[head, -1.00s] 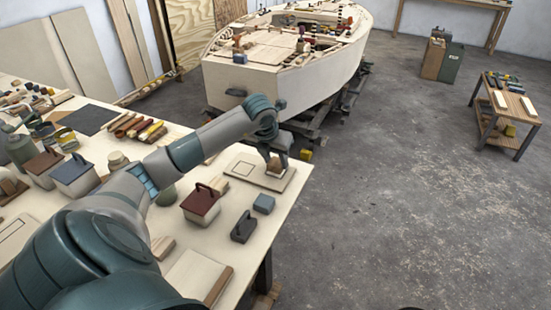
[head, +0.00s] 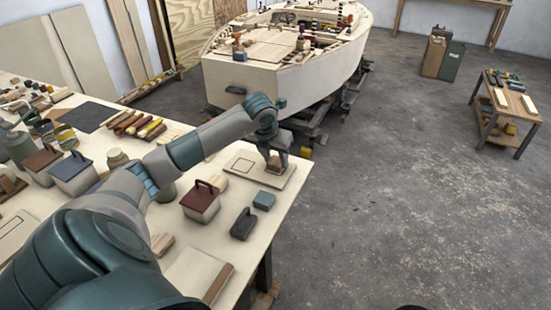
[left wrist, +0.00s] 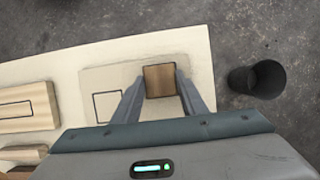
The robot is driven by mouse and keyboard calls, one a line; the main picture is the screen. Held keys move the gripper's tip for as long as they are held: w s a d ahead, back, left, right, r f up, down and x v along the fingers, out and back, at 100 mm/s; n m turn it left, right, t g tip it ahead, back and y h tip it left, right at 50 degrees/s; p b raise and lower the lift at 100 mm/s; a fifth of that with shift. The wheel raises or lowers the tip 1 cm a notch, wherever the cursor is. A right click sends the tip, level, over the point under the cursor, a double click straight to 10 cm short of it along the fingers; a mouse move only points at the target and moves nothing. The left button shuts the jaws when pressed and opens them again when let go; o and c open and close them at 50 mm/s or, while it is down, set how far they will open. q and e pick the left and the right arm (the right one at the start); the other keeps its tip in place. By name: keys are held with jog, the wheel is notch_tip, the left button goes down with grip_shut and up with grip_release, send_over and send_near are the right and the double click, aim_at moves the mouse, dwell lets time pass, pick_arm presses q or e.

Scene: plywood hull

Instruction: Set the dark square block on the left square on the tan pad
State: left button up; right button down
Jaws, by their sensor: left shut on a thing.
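The tan pad (head: 254,158) lies near the right edge of the workbench. A thin dark outline marks its left square (head: 243,167), and this square (left wrist: 107,106) is bare in the left wrist view. My left gripper (head: 275,161) is over the pad's right part. It is shut on a brown square wooden block (left wrist: 160,82), which sits between its fingers to the right of the left square. The block is partly hidden by the fingers in the head view. I cannot tell whether it touches the pad. My right gripper is not in view.
Near the pad stand a red-lidded box (head: 201,203), a blue-grey block (head: 264,201) and a dark handled block (head: 243,224). Several tools and boxes fill the bench's left side. A dark cylinder (left wrist: 257,79) is beyond the bench edge. The boat hull (head: 250,92) stands behind.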

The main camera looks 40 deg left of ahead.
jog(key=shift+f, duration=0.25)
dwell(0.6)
pick_arm(q)
jog(key=o, duration=1.1)
jog(key=shift+s+r+b, duration=0.2)
jog(key=shift+r+b, duration=0.25)
jog(key=shift+r, duration=0.15)
jog(key=b+v, duration=0.3)
jog(key=v, duration=1.3)
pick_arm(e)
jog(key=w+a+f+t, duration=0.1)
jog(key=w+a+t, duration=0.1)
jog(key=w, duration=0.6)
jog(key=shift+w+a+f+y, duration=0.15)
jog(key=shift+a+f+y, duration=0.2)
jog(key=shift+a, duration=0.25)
